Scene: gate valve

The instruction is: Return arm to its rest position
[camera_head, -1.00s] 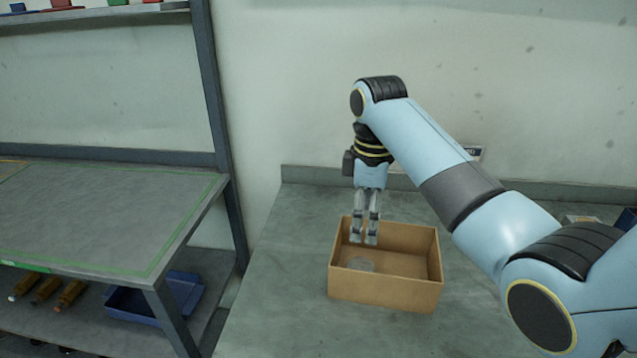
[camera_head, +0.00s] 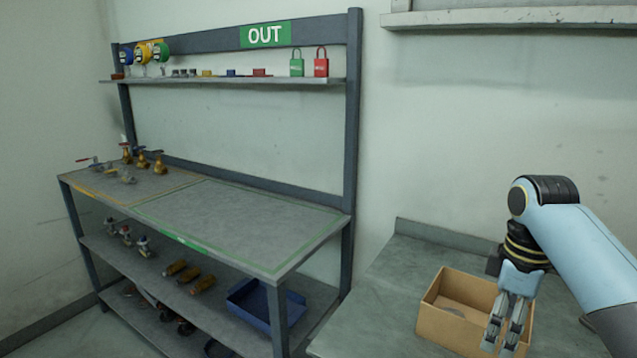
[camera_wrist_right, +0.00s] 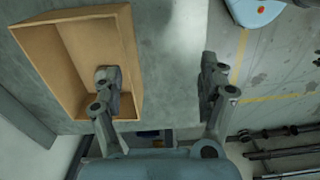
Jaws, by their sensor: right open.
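My right gripper (camera_head: 502,338) hangs fingers-down at the right side of an open brown box (camera_head: 448,336), covering part of it. In the right wrist view, the gripper (camera_wrist_right: 160,78) is open with nothing between its fingers. There one finger overlaps the box (camera_wrist_right: 122,22) and the other is beyond its edge, over grey surface. My left gripper is in neither view.
The box stands on a grey bench (camera_head: 385,300) against the wall. To the left is a shelf unit (camera_head: 250,225) with an OUT sign (camera_head: 265,34), several brass valves (camera_head: 142,160) and a blue tray (camera_head: 262,305). Bench left of the box is clear.

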